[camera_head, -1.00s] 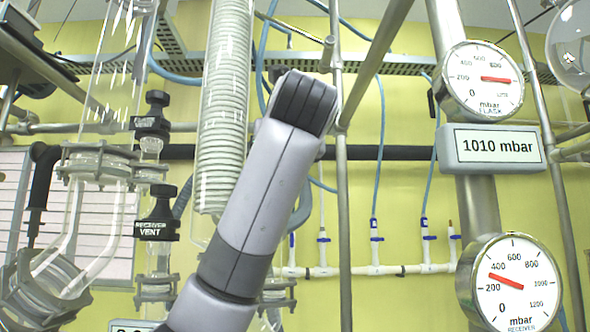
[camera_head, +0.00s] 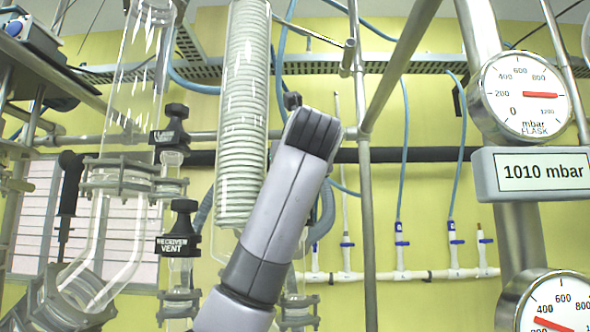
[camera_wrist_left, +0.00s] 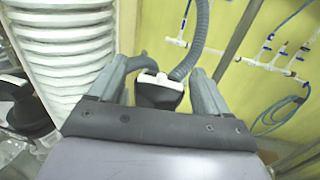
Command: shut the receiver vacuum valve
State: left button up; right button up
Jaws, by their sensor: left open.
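In the left wrist view, a black valve knob (camera_wrist_left: 158,93) with a pale label on its top sits between the two grey fingers of my left gripper (camera_wrist_left: 160,82). The gripper is open, with gaps visible on both sides of the knob. The label cannot be read here, so I cannot confirm that this is the receiver vacuum valve. In the head view my left arm hides the gripper and this knob. My right gripper is in neither view.
A glass coil condenser (camera_head: 242,120) stands close left of my arm. The receiver vent valve (camera_head: 178,243) is further left. A vertical steel post (camera_head: 366,200) stands right. The receiver gauge (camera_head: 560,310) is partly cut off; the flask gauge (camera_head: 527,95) is above it.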

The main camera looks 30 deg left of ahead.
pick_arm(q)
jog(key=c, duration=1)
jog(key=shift+o, duration=0.2)
jog(key=shift+m+t+h, duration=0.3)
jog(key=shift+h, duration=0.1)
jog(key=shift+m+t+h+b, duration=0.5)
jog(key=shift+m+h, duration=0.1)
jog(key=shift+h, duration=0.2)
jog(key=shift+a+m+t+h, duration=0.1)
jog(key=shift+m+t+h, duration=0.4)
jog(key=shift+m+h, duration=0.3)
jog(key=shift+m+t+h+p, duration=0.35)
jog(key=shift+m+h, duration=0.7)
jog(key=shift+h, duration=0.7)
jog(key=shift+m+t+h+p, duration=0.1)
jog(key=shift+m+t+h, duration=0.35)
jog(key=shift+m+h, duration=0.95)
jog(key=shift+n+h, duration=0.25)
jog(key=shift+h, duration=0.2)
